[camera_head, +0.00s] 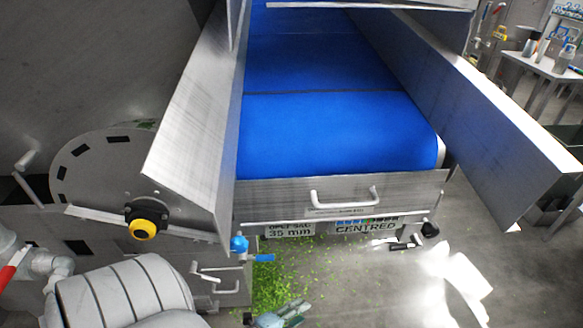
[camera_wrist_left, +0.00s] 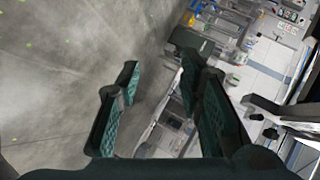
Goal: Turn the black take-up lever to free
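A black lever-like part (camera_head: 402,244) with a round black knob (camera_head: 430,229) beside it sits under the right front corner of the conveyor, right of the "CENTRED" label (camera_head: 366,227); which of these is the take-up lever's grip I cannot tell. My left gripper (camera_head: 282,314) is low at the bottom edge of the head view, left of and nearer than the lever, and apart from it. In the left wrist view its green padded fingers (camera_wrist_left: 162,103) are spread with nothing between them. Dark parts (camera_wrist_left: 270,125) at that view's right are unclear. My right gripper is not in view.
The blue belt (camera_head: 330,130) runs between steel side walls, with a white-handled front panel (camera_head: 345,196) below it. A blue valve (camera_head: 239,243) and a yellow button (camera_head: 143,228) are at left. Green scraps (camera_head: 280,275) lie on the floor. Floor right of my gripper is clear.

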